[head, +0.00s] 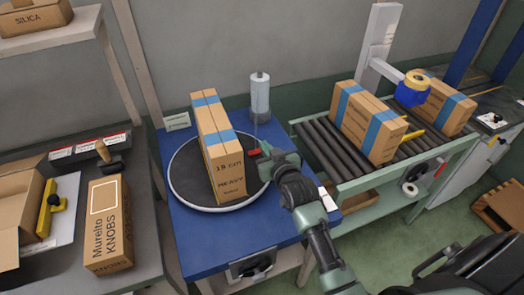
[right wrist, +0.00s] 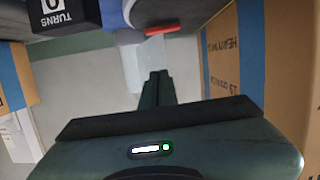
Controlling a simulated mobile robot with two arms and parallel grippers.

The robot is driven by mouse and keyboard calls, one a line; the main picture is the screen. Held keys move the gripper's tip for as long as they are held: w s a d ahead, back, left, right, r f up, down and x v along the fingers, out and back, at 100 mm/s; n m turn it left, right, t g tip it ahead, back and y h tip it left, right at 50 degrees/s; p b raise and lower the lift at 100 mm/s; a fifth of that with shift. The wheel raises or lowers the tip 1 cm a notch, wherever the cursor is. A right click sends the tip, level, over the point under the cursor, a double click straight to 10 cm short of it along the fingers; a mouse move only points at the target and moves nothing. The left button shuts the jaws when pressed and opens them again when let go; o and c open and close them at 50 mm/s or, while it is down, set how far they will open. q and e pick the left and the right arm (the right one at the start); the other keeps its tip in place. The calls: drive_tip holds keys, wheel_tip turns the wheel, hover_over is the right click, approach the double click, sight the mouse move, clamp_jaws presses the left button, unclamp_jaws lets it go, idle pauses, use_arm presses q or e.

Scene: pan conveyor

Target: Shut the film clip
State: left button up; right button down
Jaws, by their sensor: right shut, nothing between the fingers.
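A red piece, which looks like the film clip (head: 254,152), sits beside the carton on the round turntable, below the film roll (head: 260,95). In the right wrist view the red clip (right wrist: 161,30) lies just beyond my fingertips, at the top of a pale translucent film sheet (right wrist: 150,62). I cannot tell whether the clip is open or shut. My right gripper (head: 265,158) is shut and empty close to the clip; in the right wrist view its dark fingers (right wrist: 157,86) are together and look apart from it. My left gripper is not in view.
A tall carton (head: 223,165) with blue tape stands on the turntable (head: 184,178), close by my gripper. A black turns counter (right wrist: 62,14) shows in the wrist view. Taped cartons (head: 367,122) stand on the roller conveyor (head: 325,150) at right. A KNOBS box (head: 108,225) is on the left bench.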

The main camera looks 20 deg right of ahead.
sight(255, 152)
drive_tip(key=x, duration=0.3)
drive_tip(key=shift+w, duration=0.35)
wheel_tip(255, 152, down, 3)
drive_tip(key=shift+s+r, duration=0.1)
drive_tip(key=shift+s, duration=0.05)
drive_tip(key=shift+f, duration=0.65)
